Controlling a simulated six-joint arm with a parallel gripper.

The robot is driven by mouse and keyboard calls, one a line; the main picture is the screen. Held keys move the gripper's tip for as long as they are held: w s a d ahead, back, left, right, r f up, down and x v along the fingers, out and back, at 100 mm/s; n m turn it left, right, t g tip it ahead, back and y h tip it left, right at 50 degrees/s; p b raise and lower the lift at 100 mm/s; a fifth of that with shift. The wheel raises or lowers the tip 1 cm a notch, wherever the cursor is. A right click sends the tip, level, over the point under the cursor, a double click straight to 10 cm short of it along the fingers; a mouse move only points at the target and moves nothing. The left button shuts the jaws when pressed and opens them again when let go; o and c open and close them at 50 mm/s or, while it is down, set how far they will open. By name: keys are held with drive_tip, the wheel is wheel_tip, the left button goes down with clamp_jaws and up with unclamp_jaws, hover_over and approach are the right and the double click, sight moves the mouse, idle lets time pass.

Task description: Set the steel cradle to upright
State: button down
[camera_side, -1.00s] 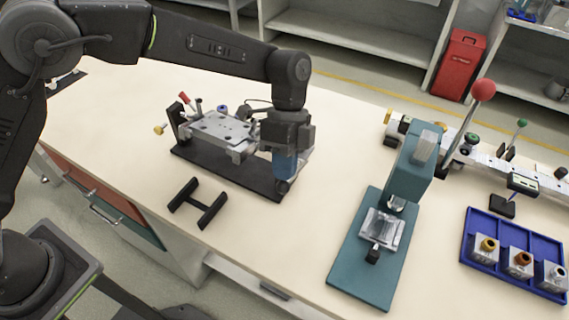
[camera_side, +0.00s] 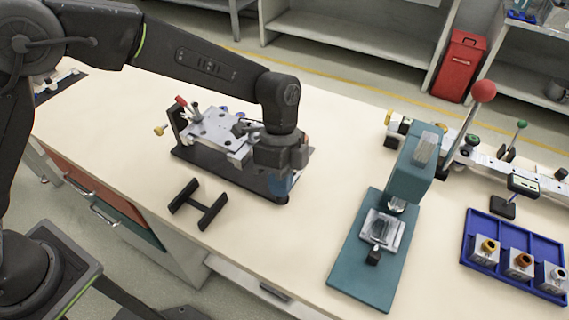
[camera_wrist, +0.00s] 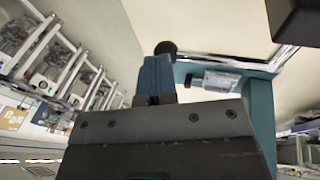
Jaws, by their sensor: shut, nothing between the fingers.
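The steel cradle (camera_side: 212,128) is a silver plate with holes, carried on a long black base (camera_side: 205,166) on the bench. The plate looks close to flat; its exact tilt is hard to tell. My gripper (camera_side: 280,188) points down at the base's right end, with the wrist covering that end of the cradle. Its blue fingers are together and hold nothing visible. In the wrist view the blue fingers (camera_wrist: 155,78) show beyond the grey gripper body, with a dark round knob (camera_wrist: 165,47) just past their tips. Whether they touch it cannot be told.
A black H-shaped stand (camera_side: 198,204) lies in front of the base. A teal press (camera_side: 375,245) with a red ball lever stands to the right. A blue tray (camera_side: 512,232) with several small blocks lies farther right. A red-tipped lever and yellow knob are at the cradle's left end.

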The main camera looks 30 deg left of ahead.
drive_tip(key=shift+s, duration=0.1)
drive_tip(key=s+r+v, duration=0.1)
drive_tip(key=s+v, duration=0.1)
drive_tip(key=v, duration=1.2)
drive_tip(key=s+a+r+n+t, duration=0.2)
drive_tip(key=s+a+r+n, duration=0.15)
drive_tip(key=a, duration=0.25)
drive_tip(key=s+a+r+n+t, duration=0.2)
drive_tip(key=s+a+r+n, duration=0.1)
drive_tip(key=a+n, duration=0.3)
drive_tip(key=s+a+f+n+t+y, duration=0.1)
drive_tip(key=s+a+f+n+t, duration=0.1)
drive_tip(key=s+a+n, duration=0.2)
drive_tip(key=s+a+f+n+t+y, duration=0.1)
drive_tip(key=s+a+f+n+t, duration=0.1)
drive_tip(key=s+a, duration=0.4)
drive_tip(key=shift+s+a+n+t, duration=0.3)
drive_tip(key=shift+s+n+t, duration=0.2)
drive_tip(key=shift+s+n, duration=0.6)
